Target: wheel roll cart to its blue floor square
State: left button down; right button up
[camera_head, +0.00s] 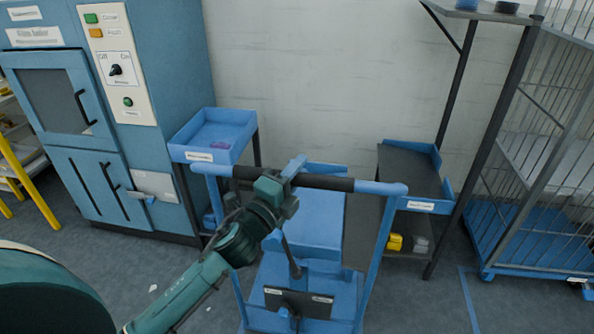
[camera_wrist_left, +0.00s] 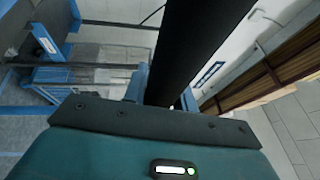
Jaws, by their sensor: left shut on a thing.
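The blue roll cart (camera_head: 315,225) stands in front of me, with a black-gripped push handle (camera_head: 325,182) across its top. My left gripper (camera_head: 275,188) is shut on the handle, left of its middle. In the left wrist view the dark handle bar (camera_wrist_left: 190,50) runs up from the gripper (camera_wrist_left: 150,110). A blue line (camera_head: 468,300) on the floor lies right of the cart and may be an edge of the blue floor square; the rest of it is out of view. My right gripper is not in view.
A blue cabinet machine (camera_head: 165,90) and a blue tray stand (camera_head: 215,135) are at the left. A dark shelf (camera_head: 405,170) with a yellow item (camera_head: 394,242) stands behind the cart at right. A wire cage (camera_head: 540,150) is at far right. Grey floor (camera_head: 430,305) is clear at the front right.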

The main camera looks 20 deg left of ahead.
pick_arm(q)
jog(key=c, duration=1.1)
grip_release()
jog(key=shift+b+v, duration=1.55)
jog(key=shift+v, duration=5.05)
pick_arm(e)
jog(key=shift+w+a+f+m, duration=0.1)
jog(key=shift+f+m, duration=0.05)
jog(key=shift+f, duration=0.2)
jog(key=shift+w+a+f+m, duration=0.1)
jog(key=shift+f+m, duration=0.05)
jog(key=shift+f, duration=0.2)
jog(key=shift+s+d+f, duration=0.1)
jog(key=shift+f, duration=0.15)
